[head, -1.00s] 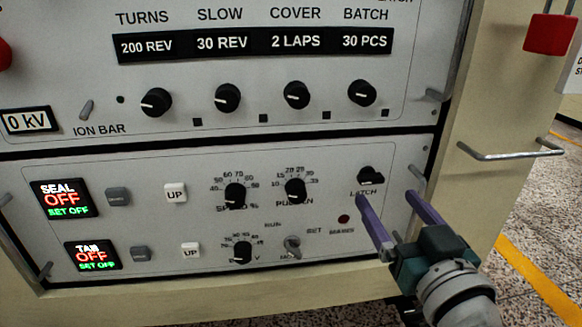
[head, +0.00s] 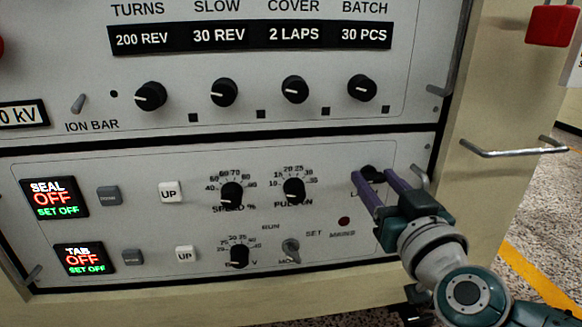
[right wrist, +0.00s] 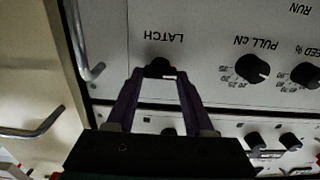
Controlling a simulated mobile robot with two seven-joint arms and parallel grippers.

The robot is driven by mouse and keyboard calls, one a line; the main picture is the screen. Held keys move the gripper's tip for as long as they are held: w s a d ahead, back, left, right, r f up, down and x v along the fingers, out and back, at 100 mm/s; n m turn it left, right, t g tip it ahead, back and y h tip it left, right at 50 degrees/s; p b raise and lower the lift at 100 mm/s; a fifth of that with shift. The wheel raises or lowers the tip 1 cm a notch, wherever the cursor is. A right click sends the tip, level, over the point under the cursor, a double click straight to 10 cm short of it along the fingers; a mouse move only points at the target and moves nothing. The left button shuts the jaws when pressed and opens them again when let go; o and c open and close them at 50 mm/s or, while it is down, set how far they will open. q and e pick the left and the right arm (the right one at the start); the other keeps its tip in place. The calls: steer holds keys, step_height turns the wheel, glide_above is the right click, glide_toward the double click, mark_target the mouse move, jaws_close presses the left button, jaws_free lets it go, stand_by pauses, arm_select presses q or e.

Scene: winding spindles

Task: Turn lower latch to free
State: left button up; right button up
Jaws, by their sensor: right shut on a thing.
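The lower latch is a small black knob (head: 373,172) at the upper right of the lower panel, with its label partly covered by my finger. It also shows in the right wrist view (right wrist: 158,65), beside the upside-down word LATCH. My right gripper (head: 371,175) has its two purple fingers on either side of the knob and is shut on it. In the right wrist view the fingertips (right wrist: 159,73) meet the knob's sides. The knob's exact angle is hard to make out. My left gripper is not in view.
The PULL knob (head: 294,188) and SPEED knob (head: 231,195) sit left of the latch. A small dark red lamp (head: 344,221) is below it. A metal handle (head: 419,178) stands close on the right. A rail handle (head: 512,149) juts from the beige cabinet side.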

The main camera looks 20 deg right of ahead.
jaws_close()
